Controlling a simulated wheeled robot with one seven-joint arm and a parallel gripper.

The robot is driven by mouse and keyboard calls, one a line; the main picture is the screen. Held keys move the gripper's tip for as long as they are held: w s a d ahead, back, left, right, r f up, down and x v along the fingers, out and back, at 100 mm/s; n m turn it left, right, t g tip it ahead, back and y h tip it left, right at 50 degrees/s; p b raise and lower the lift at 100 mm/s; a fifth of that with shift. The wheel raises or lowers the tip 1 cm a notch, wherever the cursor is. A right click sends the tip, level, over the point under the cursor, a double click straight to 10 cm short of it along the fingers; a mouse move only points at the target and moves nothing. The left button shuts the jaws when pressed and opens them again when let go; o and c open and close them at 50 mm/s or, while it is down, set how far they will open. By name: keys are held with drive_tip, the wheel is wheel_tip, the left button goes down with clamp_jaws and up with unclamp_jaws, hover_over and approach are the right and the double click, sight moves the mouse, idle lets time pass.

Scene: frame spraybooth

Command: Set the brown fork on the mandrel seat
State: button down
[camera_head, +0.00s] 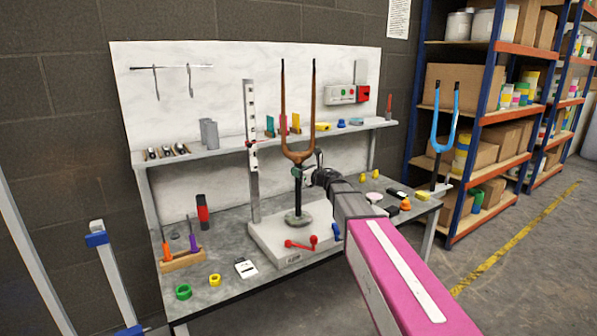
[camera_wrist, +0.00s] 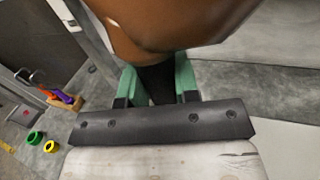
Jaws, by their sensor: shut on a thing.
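The brown fork (camera_head: 297,153) stands upright, prongs up, over the workbench. Its brown crown (camera_wrist: 165,25) fills the top of the wrist view. My gripper (camera_head: 304,174) is shut on the black tube just below the crown. In the wrist view, the green fingers of my gripper (camera_wrist: 158,82) lie on either side of that dark tube. The mandrel seat (camera_head: 298,218) is a dark round piece on the grey fixture base, under the fork. The tube's lower end appears in line with it; I cannot tell whether they touch.
A white post with dark marks (camera_head: 250,140) rises left of the fork. Red handles (camera_head: 300,244) lie at the fixture's front. A shelf (camera_head: 220,149) with small items runs behind. A blue fork (camera_head: 441,125) stands at the right. Green and yellow rings (camera_head: 184,291) lie front left.

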drive_tip(key=shift+f, duration=0.3)
drive_tip(key=c, duration=0.8)
unclamp_jaws()
drive_tip(key=v, duration=1.1)
